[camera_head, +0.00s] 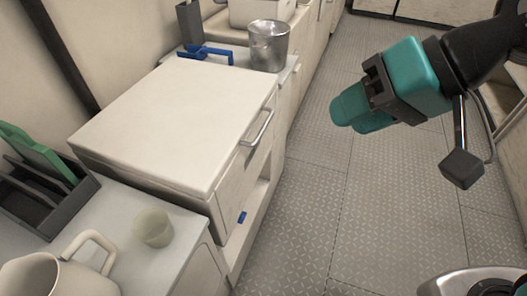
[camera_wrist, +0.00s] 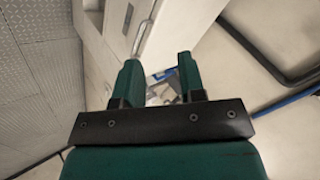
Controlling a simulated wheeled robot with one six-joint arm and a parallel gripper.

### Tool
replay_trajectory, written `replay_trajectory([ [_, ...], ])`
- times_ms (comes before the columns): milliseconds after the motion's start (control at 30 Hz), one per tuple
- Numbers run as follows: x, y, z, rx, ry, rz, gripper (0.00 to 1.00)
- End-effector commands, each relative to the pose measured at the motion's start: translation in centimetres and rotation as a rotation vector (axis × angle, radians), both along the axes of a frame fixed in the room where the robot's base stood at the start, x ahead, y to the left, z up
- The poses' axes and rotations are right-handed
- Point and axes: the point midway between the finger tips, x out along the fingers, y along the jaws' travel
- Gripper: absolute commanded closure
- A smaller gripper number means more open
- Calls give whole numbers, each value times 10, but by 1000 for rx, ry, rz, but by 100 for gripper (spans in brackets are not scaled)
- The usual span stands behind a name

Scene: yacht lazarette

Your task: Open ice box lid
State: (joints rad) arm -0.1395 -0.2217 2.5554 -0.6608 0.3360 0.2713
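The ice box appears to be the white box unit with a broad flat lid (camera_head: 175,125) in the head view. The lid lies flat and looks closed. A metal bar handle (camera_head: 258,127) is on its front side, facing the aisle. My gripper (camera_head: 357,110) is to the right of the handle, over the floor, well apart from it. In the wrist view my gripper (camera_wrist: 160,75) shows two green fingers with a clear gap between them and nothing held.
A metal pot (camera_head: 268,46) and a blue tool (camera_head: 205,53) stand beyond the lid. The patterned floor (camera_head: 310,210) is clear.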

Motion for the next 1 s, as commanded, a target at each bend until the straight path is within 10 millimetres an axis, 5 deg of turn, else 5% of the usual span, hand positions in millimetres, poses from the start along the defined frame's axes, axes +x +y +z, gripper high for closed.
replay_trajectory([
  [33,9,2,-42,52,0,-51,63],
  [500,83,3,-174,602,28,-496,63],
  [700,102,-6,-196,763,46,-604,63],
  [1000,113,-5,-191,819,58,-637,63],
])
